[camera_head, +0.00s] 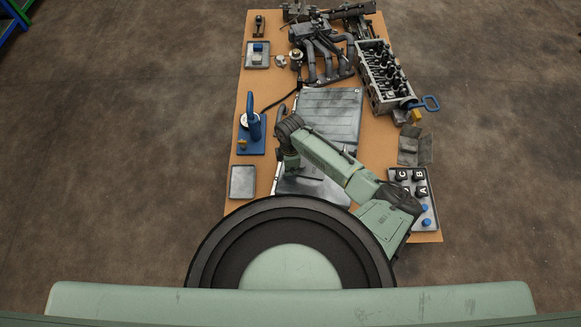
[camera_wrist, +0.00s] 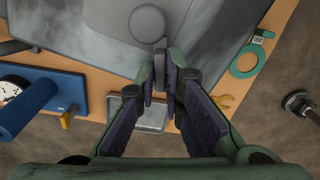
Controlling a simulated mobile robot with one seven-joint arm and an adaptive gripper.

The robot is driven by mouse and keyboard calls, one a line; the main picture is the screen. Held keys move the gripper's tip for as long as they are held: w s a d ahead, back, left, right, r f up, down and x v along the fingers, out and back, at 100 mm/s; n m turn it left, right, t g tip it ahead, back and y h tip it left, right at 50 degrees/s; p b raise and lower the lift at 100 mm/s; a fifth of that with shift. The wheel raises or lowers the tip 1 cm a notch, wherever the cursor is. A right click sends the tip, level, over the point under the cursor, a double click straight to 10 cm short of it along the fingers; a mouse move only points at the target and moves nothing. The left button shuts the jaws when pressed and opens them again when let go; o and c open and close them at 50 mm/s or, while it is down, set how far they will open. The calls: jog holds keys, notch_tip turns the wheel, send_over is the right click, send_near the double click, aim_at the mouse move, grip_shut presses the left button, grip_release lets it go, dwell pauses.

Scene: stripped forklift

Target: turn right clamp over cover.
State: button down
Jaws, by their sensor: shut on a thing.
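In the wrist view my gripper (camera_wrist: 169,78) is shut on a narrow grey piece (camera_wrist: 160,62), which looks like the clamp's lever. A round grey knob or disc (camera_wrist: 147,24) lies just beyond the fingertips, over a broad grey metal surface. In the head view a flat grey ribbed panel (camera_head: 332,112), which looks like the cover, lies mid-board. My gripper (camera_head: 291,165) reaches down at its left front edge, and the clamp there is too small to make out. The fingers hide part of the held piece, and I cannot tell how far the clamp is turned.
A blue stand with a gauge (camera_head: 251,132) and an empty grey tray (camera_head: 243,181) lie left of my gripper. A tray with lettered black blocks (camera_head: 424,225) is at the right front. An engine block (camera_head: 372,90) stands behind. A green ring (camera_wrist: 244,62) shows in the wrist view.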

jog(key=shift+n, duration=1.1)
jog(key=c, duration=2)
grip_release()
jog(key=shift+o, duration=0.2)
jog(key=shift+r, duration=0.1)
notch_tip(320, 180, up, 12)
